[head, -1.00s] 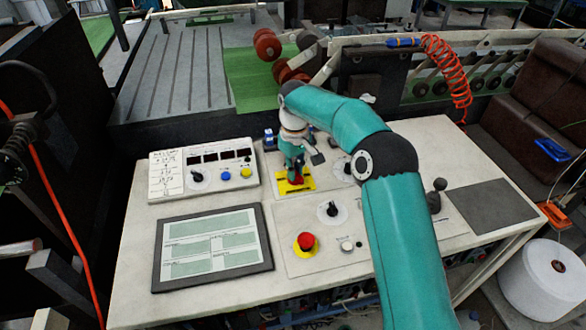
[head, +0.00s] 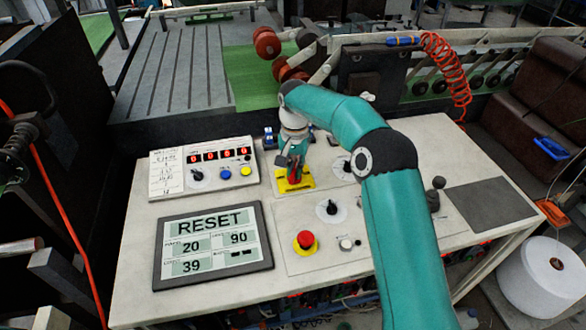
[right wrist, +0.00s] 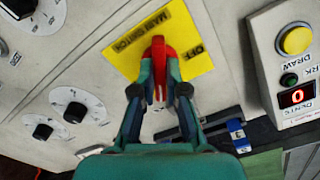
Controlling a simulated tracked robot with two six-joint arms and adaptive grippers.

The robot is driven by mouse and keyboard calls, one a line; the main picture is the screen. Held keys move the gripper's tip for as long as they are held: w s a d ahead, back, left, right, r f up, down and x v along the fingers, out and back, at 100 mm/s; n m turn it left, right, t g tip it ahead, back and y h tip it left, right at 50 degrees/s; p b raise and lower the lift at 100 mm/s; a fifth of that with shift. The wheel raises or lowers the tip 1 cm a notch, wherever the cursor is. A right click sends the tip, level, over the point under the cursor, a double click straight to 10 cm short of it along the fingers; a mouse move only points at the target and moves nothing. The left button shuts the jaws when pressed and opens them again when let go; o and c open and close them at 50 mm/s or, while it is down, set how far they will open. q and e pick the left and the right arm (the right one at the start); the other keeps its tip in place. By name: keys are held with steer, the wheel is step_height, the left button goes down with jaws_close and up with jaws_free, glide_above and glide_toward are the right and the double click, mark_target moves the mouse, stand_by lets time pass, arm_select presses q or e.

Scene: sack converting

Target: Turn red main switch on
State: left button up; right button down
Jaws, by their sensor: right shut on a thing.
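The red main switch (right wrist: 158,56) sits on a yellow plate (right wrist: 185,30) marked "MAIN SWITCH" and "OFF" in the right wrist view. In the head view the yellow plate (head: 294,183) lies on the table behind the red mushroom button. My right gripper (head: 294,172) reaches down over it. In the right wrist view the right gripper's fingers (right wrist: 158,85) are shut on the red handle from both sides. The fingers partly hide the handle. My left gripper is not in view.
A tablet screen (head: 212,243) reads "RESET" with numbers. A control box (head: 203,167) has lit red digits, a knob and blue and yellow buttons. A red mushroom button (head: 305,240), a black-knobbed dial (head: 331,209) and a joystick (head: 437,192) stand on the table (head: 140,290).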

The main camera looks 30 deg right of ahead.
mark_target(294, 169)
steer(key=shift+m, duration=1.4)
steer(key=shift+r, duration=0.1)
steer(key=c, duration=1.2)
jaws_free()
step_height(294, 169, up, 12)
